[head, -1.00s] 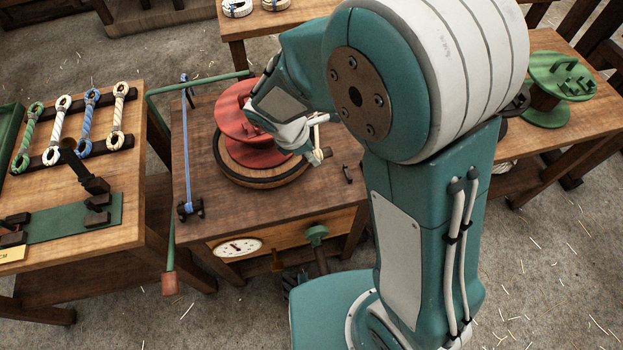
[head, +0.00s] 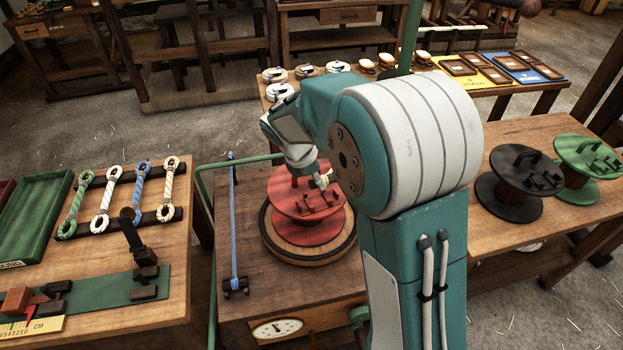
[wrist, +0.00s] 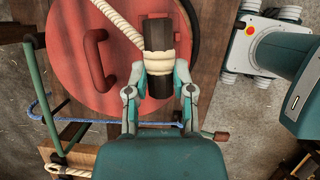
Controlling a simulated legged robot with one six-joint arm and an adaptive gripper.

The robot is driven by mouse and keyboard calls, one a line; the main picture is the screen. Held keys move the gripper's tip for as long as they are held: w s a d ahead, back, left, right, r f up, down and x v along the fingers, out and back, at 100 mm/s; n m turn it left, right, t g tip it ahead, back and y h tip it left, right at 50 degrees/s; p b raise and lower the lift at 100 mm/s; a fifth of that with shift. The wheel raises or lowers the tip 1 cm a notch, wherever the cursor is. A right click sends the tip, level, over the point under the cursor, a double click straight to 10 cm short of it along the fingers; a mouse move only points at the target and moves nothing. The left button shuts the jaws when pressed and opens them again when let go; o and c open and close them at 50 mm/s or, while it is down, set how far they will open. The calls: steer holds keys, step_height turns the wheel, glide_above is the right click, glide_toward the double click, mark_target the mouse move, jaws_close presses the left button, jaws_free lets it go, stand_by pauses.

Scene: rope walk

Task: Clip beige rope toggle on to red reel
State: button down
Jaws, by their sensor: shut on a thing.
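The red reel (head: 290,207) lies on a round wooden turntable (head: 268,248) on the middle bench. Its upright handle (wrist: 95,58) and raised red clip parts (head: 322,200) face up. My gripper (wrist: 161,75) is shut on the beige rope toggle (wrist: 159,54), a dark bar with beige rope wound round its middle. The wrist view shows the toggle over the reel's right part, with beige rope (wrist: 120,22) running from it to the upper left. In the head view my gripper (head: 322,180) is at the reel's back right, partly hidden by my arm. I cannot tell whether the toggle touches the reel.
A blue cord (head: 233,215) runs along the bench left of the reel. A left table holds several rope pieces (head: 136,198) on dark racks. Black (head: 510,188) and green (head: 585,160) reels stand on the right bench. Coils and trays fill the back table.

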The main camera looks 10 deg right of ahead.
mark_target(318, 203)
steer(key=shift+a+f, duration=0.2)
steer(key=shift+f, duration=0.4)
steer(key=shift+a+f, duration=0.75)
steer(key=shift+a, duration=0.05)
steer(key=shift+d+f, duration=0.1)
steer(key=shift+f, duration=0.2)
steer(key=shift+d+f, duration=0.55)
steer(key=shift+f, duration=0.3)
steer(key=shift+a, duration=0.45)
steer(key=shift+d+f, duration=0.1)
steer(key=shift+d, duration=0.2)
steer(key=shift+a+f, duration=0.1)
steer(key=shift+f, duration=0.1)
